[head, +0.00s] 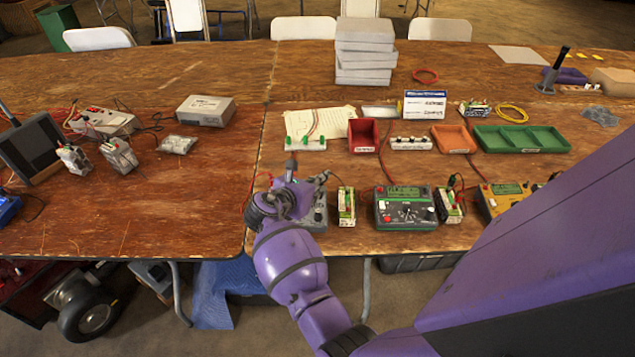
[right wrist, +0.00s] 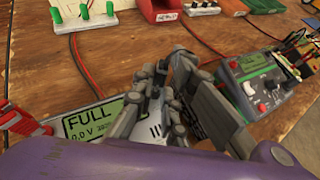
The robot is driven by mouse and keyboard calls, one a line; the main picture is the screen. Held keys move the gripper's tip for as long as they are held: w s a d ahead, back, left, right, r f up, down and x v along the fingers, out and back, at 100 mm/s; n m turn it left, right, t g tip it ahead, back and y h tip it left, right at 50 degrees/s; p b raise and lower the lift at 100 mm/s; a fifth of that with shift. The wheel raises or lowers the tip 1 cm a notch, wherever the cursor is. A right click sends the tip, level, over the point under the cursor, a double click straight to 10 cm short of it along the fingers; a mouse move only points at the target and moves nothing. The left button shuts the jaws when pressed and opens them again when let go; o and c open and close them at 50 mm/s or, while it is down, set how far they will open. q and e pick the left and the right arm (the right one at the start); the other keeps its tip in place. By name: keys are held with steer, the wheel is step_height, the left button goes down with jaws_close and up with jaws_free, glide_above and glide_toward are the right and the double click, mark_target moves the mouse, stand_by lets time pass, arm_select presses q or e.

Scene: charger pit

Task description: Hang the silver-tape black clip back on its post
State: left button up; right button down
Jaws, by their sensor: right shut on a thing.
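My right gripper (head: 291,186) is over the charger at the front of the right table, left of the middle. In the right wrist view its grey fingers (right wrist: 168,78) are closed together on a small dark thing, likely the black clip; the fingers hide most of it and I cannot make out silver tape. A white strip with green posts (head: 305,144) lies behind the gripper, and it shows at the top left of the right wrist view (right wrist: 84,18). The charger below (right wrist: 95,122) reads FULL. My left gripper is not in view.
A red clip (right wrist: 24,121) lies left of the FULL display. A battery (head: 346,206) and a green-grey charger (head: 404,207) stand right of the gripper. A red bin (head: 363,136) and a white post strip (head: 411,143) are behind. Red and black leads cross the table.

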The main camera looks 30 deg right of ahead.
steer(key=c, duration=1.7)
jaws_free()
steer(key=shift+o, duration=1.1)
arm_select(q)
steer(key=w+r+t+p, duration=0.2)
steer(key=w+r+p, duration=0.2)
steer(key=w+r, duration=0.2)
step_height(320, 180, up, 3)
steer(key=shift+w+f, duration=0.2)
arm_select(e)
step_height(320, 180, up, 8)
steer(key=shift+f, duration=0.25)
